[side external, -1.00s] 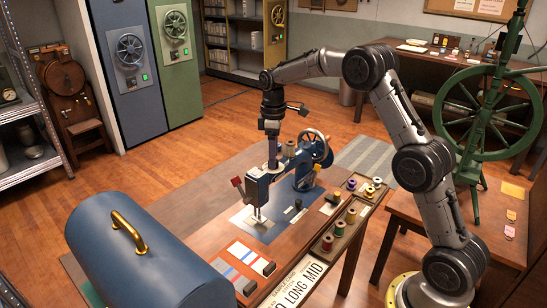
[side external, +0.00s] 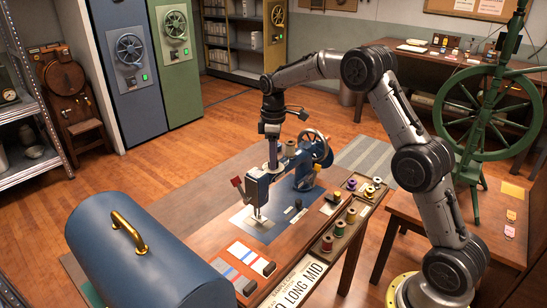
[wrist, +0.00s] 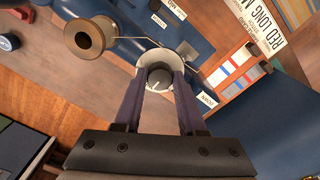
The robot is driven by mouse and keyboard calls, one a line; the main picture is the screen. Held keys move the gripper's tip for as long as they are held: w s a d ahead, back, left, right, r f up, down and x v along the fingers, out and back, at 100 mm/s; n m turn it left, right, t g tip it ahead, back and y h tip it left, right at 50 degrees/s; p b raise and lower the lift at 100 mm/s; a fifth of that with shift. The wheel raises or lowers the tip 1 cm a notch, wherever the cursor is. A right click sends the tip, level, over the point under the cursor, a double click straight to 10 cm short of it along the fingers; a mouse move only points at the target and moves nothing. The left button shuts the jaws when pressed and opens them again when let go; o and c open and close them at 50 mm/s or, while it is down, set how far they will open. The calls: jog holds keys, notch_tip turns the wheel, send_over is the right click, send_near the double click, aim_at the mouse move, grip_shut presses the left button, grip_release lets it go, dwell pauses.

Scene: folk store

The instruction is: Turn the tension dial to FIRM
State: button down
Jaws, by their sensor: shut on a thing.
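The blue sewing machine (side external: 290,175) stands on the wooden table, with the tension dial on top of its arm. In the wrist view the round, pale-rimmed dial (wrist: 157,60) sits between my two fingertips. My gripper (wrist: 158,80) points down and is shut on the dial; it also shows in the side view (side external: 272,163). A small label (wrist: 207,99) lies beside the dial, and two more labels (wrist: 160,20) are farther off; their words are too small to read surely. The fingers hide part of the dial, and I cannot tell its setting.
A thread spool (wrist: 90,38) stands close to the dial, with thread running past it. The handwheel (side external: 315,145) is at the machine's right end. A spool tray (side external: 325,245) and a blue domed case (side external: 150,260) flank the machine. The air above is open.

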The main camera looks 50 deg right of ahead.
jog(key=shift+m, duration=0.3)
jog(key=m, duration=1.1)
jog(key=shift+r, duration=0.1)
jog(key=shift+m, duration=0.3)
dwell(0.4)
jog(key=c, duration=0.5)
grip_release()
